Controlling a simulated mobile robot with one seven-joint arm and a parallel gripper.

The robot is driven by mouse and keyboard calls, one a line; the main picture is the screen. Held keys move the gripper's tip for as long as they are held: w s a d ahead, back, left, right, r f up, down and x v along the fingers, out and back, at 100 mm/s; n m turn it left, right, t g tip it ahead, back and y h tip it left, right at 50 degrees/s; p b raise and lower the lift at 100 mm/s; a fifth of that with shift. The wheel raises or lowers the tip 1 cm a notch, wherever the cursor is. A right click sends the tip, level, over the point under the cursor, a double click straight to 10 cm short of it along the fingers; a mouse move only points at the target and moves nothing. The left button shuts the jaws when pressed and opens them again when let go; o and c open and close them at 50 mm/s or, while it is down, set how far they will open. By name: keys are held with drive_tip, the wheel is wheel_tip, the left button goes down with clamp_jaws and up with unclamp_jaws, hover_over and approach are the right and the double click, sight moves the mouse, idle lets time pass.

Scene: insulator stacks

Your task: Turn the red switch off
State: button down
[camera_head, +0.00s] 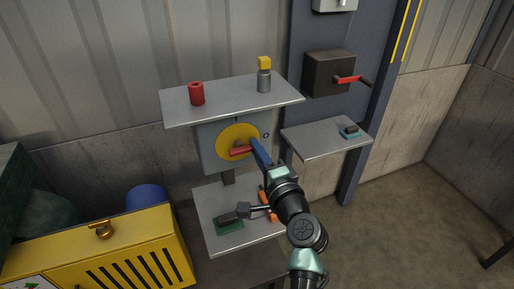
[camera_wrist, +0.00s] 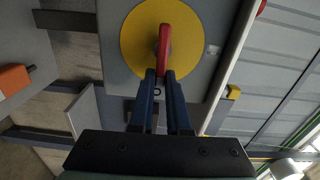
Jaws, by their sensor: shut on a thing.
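The red switch handle (camera_head: 239,151) sits on a yellow disc (camera_head: 225,139) on a grey box under the upper shelf. In the head view it lies roughly level. In the wrist view the red handle (camera_wrist: 164,42) stands upright in the picture, its near end pointing toward a dark "O" mark between the fingers. My gripper (camera_head: 254,145) reaches the handle from the right; in the wrist view its blue fingers (camera_wrist: 160,75) are shut on the near end. The fingers partly hide that end.
A red cylinder (camera_head: 197,93) and a grey bottle with a yellow cap (camera_head: 264,79) stand on the shelf above. A dark box with another red lever (camera_head: 350,79) hangs at right. A lower shelf (camera_head: 212,243) holds tools. A yellow cabinet (camera_head: 100,250) stands at left.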

drive_tip(key=shift+f+m, duration=0.1)
drive_tip(key=shift+m, duration=0.2)
drive_tip(key=c, duration=0.9)
unclamp_jaws()
drive_tip(key=shift+d, duration=0.1)
drive_tip(key=shift+s, duration=0.1)
drive_tip(key=b+v, duration=0.1)
drive_tip(key=v, duration=1.1)
drive_tip(key=shift+s+d, duration=0.1)
drive_tip(key=shift+s, duration=0.3)
